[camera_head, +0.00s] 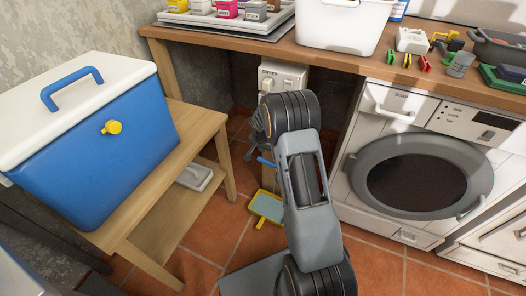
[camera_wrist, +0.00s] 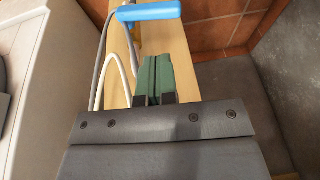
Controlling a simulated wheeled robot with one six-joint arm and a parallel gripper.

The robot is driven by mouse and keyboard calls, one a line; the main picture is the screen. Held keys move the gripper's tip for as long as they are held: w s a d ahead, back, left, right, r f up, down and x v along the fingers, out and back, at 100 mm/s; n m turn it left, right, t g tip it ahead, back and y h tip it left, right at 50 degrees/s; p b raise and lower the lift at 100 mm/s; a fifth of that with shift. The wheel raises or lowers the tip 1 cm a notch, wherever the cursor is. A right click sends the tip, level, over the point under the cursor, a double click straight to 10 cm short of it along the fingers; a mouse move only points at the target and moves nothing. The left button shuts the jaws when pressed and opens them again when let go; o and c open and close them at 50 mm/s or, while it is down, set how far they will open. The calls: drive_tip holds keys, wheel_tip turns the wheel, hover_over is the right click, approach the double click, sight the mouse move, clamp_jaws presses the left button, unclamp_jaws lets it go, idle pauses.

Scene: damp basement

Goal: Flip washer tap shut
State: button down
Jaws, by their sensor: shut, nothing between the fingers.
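A blue lever handle (camera_wrist: 148,12), which looks like the tap's, lies crosswise at the top of the wrist view, over a wooden post (camera_wrist: 178,58). In the head view a small part of the blue lever (camera_head: 266,162) shows just left of my arm. In the head view my gripper is mostly hidden behind my own arm.
A white box marked DRYER (camera_head: 283,77) is under the worktop (camera_head: 225,42). Grey and white hoses (camera_wrist: 132,70) run beside the post. The washer (camera_head: 385,215) stands right, a blue cooler (camera_head: 100,150) on a bench left. A yellow-rimmed dustpan (camera_head: 267,207) lies on the floor.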

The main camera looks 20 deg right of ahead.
sight(262, 159)
drive_tip(key=b+x, duration=0.2)
drive_tip(key=x, duration=0.6)
drive_tip(key=shift+b, duration=0.3)
drive_tip(key=shift+f, duration=0.1)
drive_tip(key=shift+w+a+f+b, duration=0.15)
drive_tip(key=shift+w+f+b, duration=0.05)
drive_tip(key=shift+f+b, duration=0.45)
drive_tip(key=shift+w+a+f+b, duration=0.1)
drive_tip(key=shift+w+f+b, duration=0.1)
drive_tip(key=shift+f+b, duration=0.35)
drive_tip(key=shift+a+r, duration=0.15)
drive_tip(key=shift+r, duration=0.05)
drive_tip(key=shift+r, duration=0.15)
